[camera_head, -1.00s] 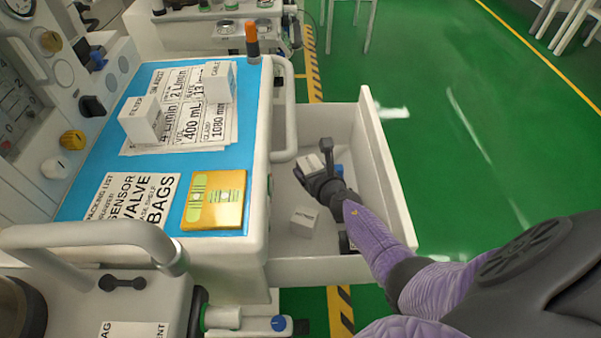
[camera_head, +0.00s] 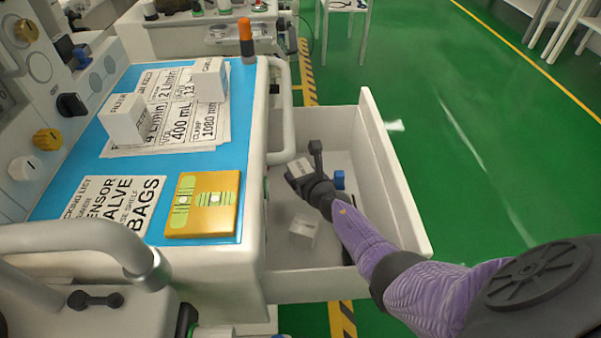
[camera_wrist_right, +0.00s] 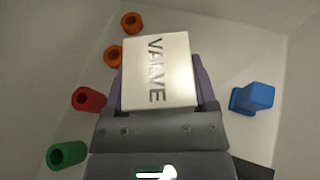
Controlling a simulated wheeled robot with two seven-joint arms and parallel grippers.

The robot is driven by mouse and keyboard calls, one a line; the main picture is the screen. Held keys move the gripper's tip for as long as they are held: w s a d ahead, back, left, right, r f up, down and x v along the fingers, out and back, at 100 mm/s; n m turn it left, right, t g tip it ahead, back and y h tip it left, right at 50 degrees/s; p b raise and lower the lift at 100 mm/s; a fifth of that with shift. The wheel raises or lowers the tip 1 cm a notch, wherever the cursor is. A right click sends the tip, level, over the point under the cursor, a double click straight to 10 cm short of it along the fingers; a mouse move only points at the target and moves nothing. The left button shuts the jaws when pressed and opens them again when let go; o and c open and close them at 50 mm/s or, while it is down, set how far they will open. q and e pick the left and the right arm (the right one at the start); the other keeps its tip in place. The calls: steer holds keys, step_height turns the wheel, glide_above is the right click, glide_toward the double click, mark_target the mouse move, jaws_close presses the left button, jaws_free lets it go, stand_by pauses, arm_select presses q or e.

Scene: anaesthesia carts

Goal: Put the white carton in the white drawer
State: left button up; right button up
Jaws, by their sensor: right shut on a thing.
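My right gripper (camera_head: 308,166) is shut on a white carton (camera_head: 300,169), inside the outline of the open white drawer (camera_head: 393,172). In the right wrist view the carton (camera_wrist_right: 157,72) sits between the fingers with the word VALVE facing the camera. The drawer floor (camera_wrist_right: 220,50) shows behind it; the gap between carton and floor is hard to judge. Another white carton (camera_head: 303,231) lies in the drawer's near part. Two more white cartons, FILTER (camera_head: 124,119) and CABLE (camera_head: 210,80), stand on the blue cart top. My left gripper is not in view.
The right wrist view shows orange (camera_wrist_right: 131,22), red (camera_wrist_right: 88,98) and green (camera_wrist_right: 68,155) cylinders and a blue piece (camera_wrist_right: 254,97) around the carton. A metal rail (camera_head: 283,110) runs along the cart's edge beside the drawer. A yellow box (camera_head: 202,204) lies on the blue top.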

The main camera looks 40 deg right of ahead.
steer(key=o, duration=1.2)
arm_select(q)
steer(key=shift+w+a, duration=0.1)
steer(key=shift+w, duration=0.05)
arm_select(e)
steer(key=shift+r, duration=0.2)
steer(key=s+r+p, duration=0.2)
steer(key=p, duration=0.1)
steer(key=s+r+p, duration=0.1)
steer(key=shift+s+a+r+p, duration=0.15)
steer(key=shift+a+r+p, duration=0.1)
steer(key=shift+p, duration=0.15)
arm_select(q)
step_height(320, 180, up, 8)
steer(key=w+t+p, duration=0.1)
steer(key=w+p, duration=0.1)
steer(key=p, duration=0.1)
steer(key=shift+p, duration=0.3)
arm_select(e)
glide_toward(300, 167)
steer(key=shift+s+a+f, duration=0.1)
steer(key=shift+s+a, duration=0.1)
steer(key=shift+s, duration=0.95)
